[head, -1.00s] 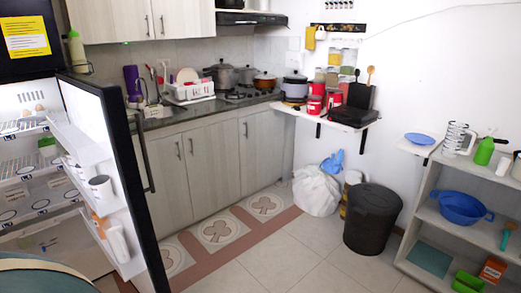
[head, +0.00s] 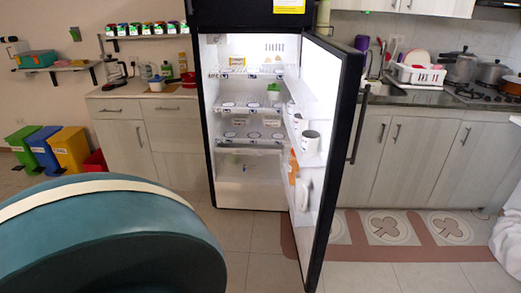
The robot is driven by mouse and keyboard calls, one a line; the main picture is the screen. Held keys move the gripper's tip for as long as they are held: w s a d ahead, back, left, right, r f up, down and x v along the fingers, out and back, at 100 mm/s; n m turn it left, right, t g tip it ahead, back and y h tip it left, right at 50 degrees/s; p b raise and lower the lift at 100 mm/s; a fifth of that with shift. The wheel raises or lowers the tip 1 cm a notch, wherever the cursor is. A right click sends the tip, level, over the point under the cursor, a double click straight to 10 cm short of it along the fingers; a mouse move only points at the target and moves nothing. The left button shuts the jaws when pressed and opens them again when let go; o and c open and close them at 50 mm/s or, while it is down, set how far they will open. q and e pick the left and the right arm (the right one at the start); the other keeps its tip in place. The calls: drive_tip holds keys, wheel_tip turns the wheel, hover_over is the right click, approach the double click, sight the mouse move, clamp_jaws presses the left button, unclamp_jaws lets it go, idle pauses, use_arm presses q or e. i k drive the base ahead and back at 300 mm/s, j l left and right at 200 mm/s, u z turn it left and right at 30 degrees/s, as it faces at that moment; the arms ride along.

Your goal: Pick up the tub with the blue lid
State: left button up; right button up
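No tub with a blue lid can be made out for certain. A row of small spice dispensers (head: 147,29) with coloured tops stands on the wall shelf at the upper left. They are too small to tell each lid's colour. A container with a green lid (head: 273,92) stands on a shelf inside the open fridge. Neither of my grippers is in view.
The fridge door (head: 335,150) stands open toward me. A large teal rounded piece of furniture (head: 110,240) fills the lower left. Several coloured bins, including a blue bin (head: 45,150), stand at the far left. Floor (head: 252,255) is clear between the furniture and door.

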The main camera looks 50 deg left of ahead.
sight(160, 86)
drive_tip(key=i+u, duration=0.15)
drive_tip(key=u, duration=0.35)
drive_tip(key=i+l+u, duration=0.15)
drive_tip(key=u, duration=0.35)
drive_tip(key=i+l+u, duration=0.1)
drive_tip(key=u, duration=0.4)
drive_tip(key=i+l+u, duration=0.25)
drive_tip(key=l, duration=0.3)
drive_tip(key=l+u, duration=0.3)
drive_tip(key=l, duration=0.2)
drive_tip(key=i+l, duration=0.1)
drive_tip(key=l, duration=0.75)
